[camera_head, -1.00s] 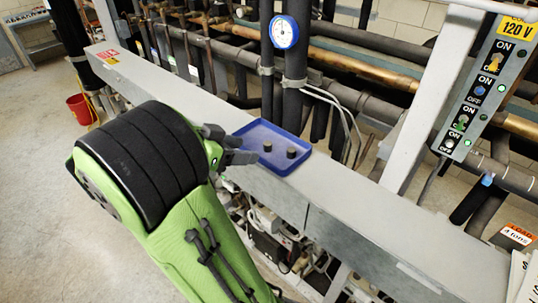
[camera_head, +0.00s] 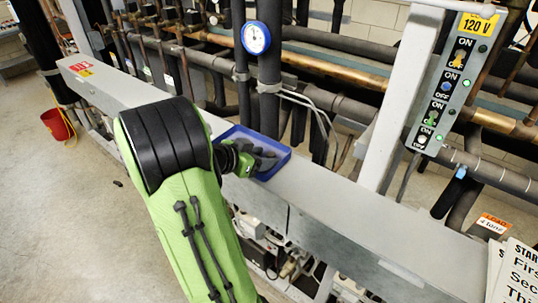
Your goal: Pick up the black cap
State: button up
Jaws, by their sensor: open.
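The blue tray (camera_head: 282,160) sits on the grey beam, partly covered by my gripper. My gripper (camera_head: 266,159) is over the tray, its dark fingers reaching across the tray's inside from the left. No black cap can be made out now; the part of the tray where two small dark caps stood earlier is behind my gripper. The fingers are small and dark here, and nothing can be seen held between them.
The grey beam (camera_head: 335,220) runs from back left to front right, clear right of the tray. Dark vertical pipes with a blue gauge (camera_head: 256,38) stand just behind the tray. A switch panel (camera_head: 450,85) is at right. A red bucket (camera_head: 57,124) stands on the floor.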

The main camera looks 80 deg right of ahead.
jog(key=shift+s+d+f, duration=0.15)
jog(key=shift+s+d, duration=0.1)
jog(key=shift+d, duration=0.05)
jog(key=shift+a, duration=0.1)
jog(key=shift+w, duration=0.1)
grip_shut()
